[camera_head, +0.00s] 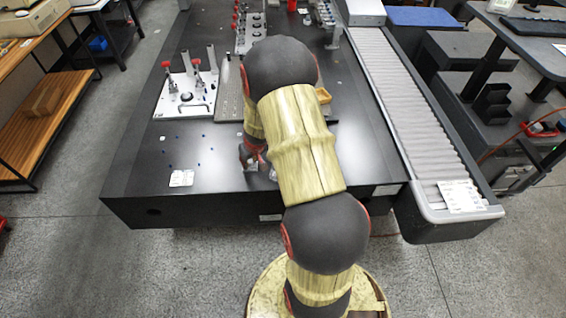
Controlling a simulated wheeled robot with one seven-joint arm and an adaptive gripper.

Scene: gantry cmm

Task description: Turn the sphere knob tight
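My arm reaches from its round base at the bottom over the dark table and covers much of the middle. My gripper (252,168) seems to be at the dark and red wrist end, low over the table's front part. It is small and partly hidden, so I cannot tell whether its fingers are open or touching anything. No sphere knob can be made out with certainty. A small dark round part (186,97) sits on the white plate (170,107) at the left, apart from my gripper. The knob may be hidden behind my arm.
Red-tipped clamps (197,64) stand on the white plate. A grey perforated plate (230,100) lies beside it, partly behind my arm. A ribbed grey rail (400,95) runs along the table's right side. The dark table (135,160) is mostly bare at front left, with a small white label.

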